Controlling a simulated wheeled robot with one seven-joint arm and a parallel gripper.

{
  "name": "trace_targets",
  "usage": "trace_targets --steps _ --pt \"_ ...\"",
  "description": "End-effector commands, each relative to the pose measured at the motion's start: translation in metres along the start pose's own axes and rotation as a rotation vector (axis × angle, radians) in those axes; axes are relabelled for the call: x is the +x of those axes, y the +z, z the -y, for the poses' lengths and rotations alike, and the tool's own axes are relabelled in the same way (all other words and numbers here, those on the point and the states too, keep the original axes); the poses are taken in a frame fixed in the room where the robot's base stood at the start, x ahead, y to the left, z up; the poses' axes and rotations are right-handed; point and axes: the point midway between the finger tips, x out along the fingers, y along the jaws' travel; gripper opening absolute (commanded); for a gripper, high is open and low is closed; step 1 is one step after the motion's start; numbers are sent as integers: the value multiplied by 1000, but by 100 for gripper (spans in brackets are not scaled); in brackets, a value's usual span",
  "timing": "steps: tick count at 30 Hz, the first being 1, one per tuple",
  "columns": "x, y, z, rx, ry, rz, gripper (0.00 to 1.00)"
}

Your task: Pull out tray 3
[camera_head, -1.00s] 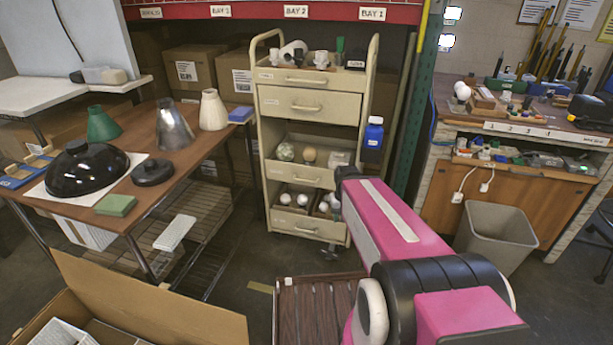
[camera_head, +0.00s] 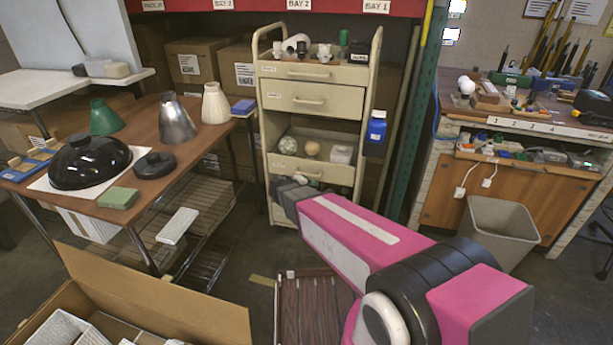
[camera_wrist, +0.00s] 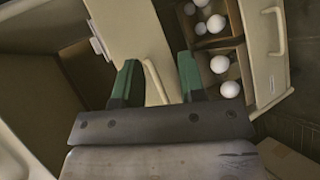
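The cream cart (camera_head: 268,150) stands ahead with stacked trays. Tray 3 (camera_head: 340,174), third from the top, holds a pale green ball, a tan ball and a small clear box. Its handle (camera_head: 309,176) is on the front face. My gripper's fingers are hidden in the head view, where my wrist covers the cart's lower part. In the wrist view my gripper (camera_wrist: 158,62) has two green fingers apart, with a cream tray front (camera_wrist: 130,35) and its handle (camera_wrist: 154,82) between or just beyond them. Contact cannot be told.
A lower tray with white bulbs (camera_wrist: 219,64) and its own handle (camera_wrist: 282,32) lies right in the wrist view. A lamp-parts table (camera_head: 170,180) stands left, an open carton (camera_head: 150,300) front left, a grey bin (camera_head: 500,230) right.

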Motion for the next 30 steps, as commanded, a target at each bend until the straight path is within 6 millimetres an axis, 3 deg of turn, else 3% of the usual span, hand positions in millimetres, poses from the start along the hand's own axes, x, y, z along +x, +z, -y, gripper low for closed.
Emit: trace_targets --steps 1,6,12,17,30 --pt "-7 -25 6 -31 63 -43 37" --pt "-32 -67 13 -96 222 -150 37" --pt "-40 -82 14 -118 280 -191 37" --pt "-22 -85 9 -118 281 -188 37" --pt "46 -99 -10 -117 279 -188 37"
